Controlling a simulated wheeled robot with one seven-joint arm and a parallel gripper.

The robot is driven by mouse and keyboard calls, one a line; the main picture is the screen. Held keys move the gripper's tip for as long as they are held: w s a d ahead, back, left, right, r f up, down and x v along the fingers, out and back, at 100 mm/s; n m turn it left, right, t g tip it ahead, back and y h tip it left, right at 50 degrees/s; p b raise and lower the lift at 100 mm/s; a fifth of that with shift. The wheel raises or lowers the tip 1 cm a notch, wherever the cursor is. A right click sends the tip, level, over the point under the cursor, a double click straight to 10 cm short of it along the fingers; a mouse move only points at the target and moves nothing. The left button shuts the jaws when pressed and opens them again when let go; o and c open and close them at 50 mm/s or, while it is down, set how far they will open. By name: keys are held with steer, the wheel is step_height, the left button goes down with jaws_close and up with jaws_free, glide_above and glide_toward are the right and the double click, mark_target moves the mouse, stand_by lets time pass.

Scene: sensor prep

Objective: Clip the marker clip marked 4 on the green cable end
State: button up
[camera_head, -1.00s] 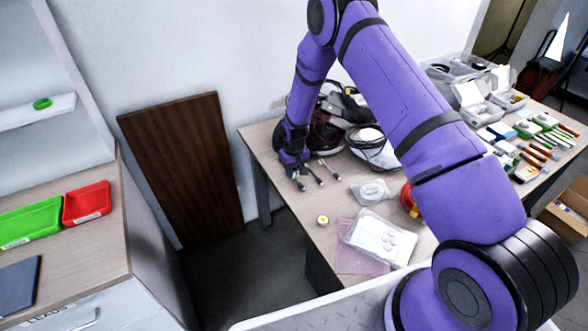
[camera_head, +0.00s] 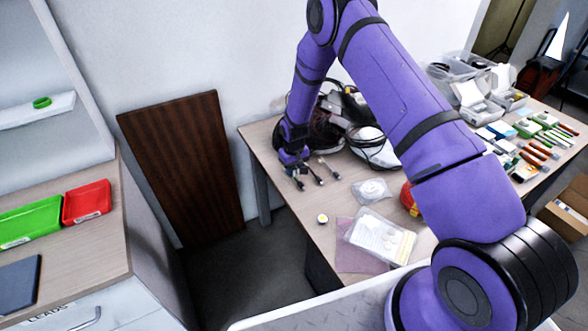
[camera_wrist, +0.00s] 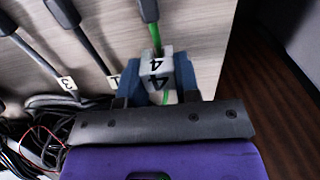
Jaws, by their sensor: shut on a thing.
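The marker clip (camera_wrist: 157,67) is pale grey-white with black 4s on its faces. In the wrist view it sits between the blue fingers of my gripper (camera_wrist: 165,82), which is shut on it. The green cable (camera_wrist: 155,38) comes down from a dark grey plug at the top edge and meets the clip. Green also shows just below the clip, so the clip lies on the cable's line. Whether it is snapped fully around the cable is hidden. In the head view my gripper (camera_head: 294,160) is low over the table's left part, by the cable ends; the clip is too small to see there.
Neighbouring dark cables carry tags marked 3 (camera_wrist: 68,84) and 1 (camera_wrist: 114,81). Black cable coils and thin red wire lie at the wrist view's lower left. In the head view, a clear bag (camera_head: 380,237) and a round yellow-centred item (camera_head: 322,218) lie in front.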

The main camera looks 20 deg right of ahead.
steer(key=shift+f, duration=0.9)
stand_by(0.4)
steer(key=o, duration=1)
steer(key=shift+c, duration=0.2)
steer(key=shift+r, duration=3.05)
